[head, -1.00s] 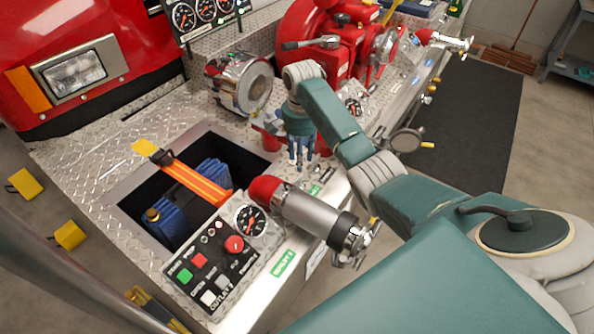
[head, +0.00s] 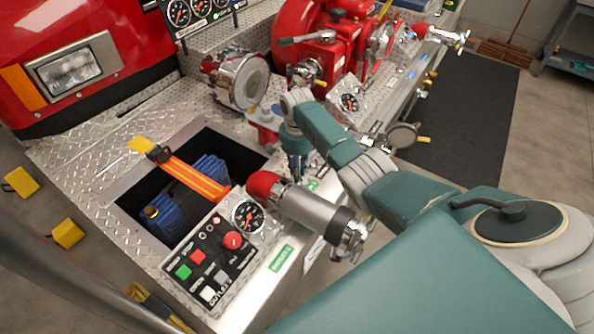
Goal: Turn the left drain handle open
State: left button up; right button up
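My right gripper (head: 297,172) points down over the bumper deck, between the chrome-rimmed round outlet (head: 245,84) and the silver nozzle with a red end (head: 312,212). It is seen edge-on, and I cannot tell whether its fingers are apart or hold anything. A red fitting (head: 264,118) stands just left of and behind the gripper, partly covered by it. I cannot make out for sure which part is the left drain handle; it may be hidden by my arm. A yellow-tipped lever (head: 424,140) shows by a grey cap at the bumper's front edge. My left gripper is not in view.
A control panel (head: 205,268) with buttons and a gauge (head: 248,215) sits at the front. An open well holds a blue item (head: 172,222) under an orange strap (head: 190,178). The red pump (head: 335,45) stands behind. A dark mat (head: 465,110) lies on open floor at right.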

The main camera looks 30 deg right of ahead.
grip_shut()
jog(key=shift+r+n, duration=0.1)
jog(key=shift+n, duration=0.2)
jog(key=shift+n+p, duration=0.45)
jog(key=shift+n, duration=0.55)
jog(key=n, duration=0.3)
jog(key=shift+w+d+n+p, duration=0.1)
jog(key=shift+n+p, duration=0.2)
jog(key=n, duration=0.3)
jog(key=shift+w+n, duration=0.1)
jog(key=shift+n, duration=0.2)
jog(key=n, duration=0.4)
jog(key=shift+w+n, duration=0.1)
jog(key=shift+n, duration=0.2)
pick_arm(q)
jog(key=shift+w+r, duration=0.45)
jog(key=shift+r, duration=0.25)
pick_arm(e)
jog(key=shift+n, duration=1.7)
jog(key=shift+w, duration=0.1)
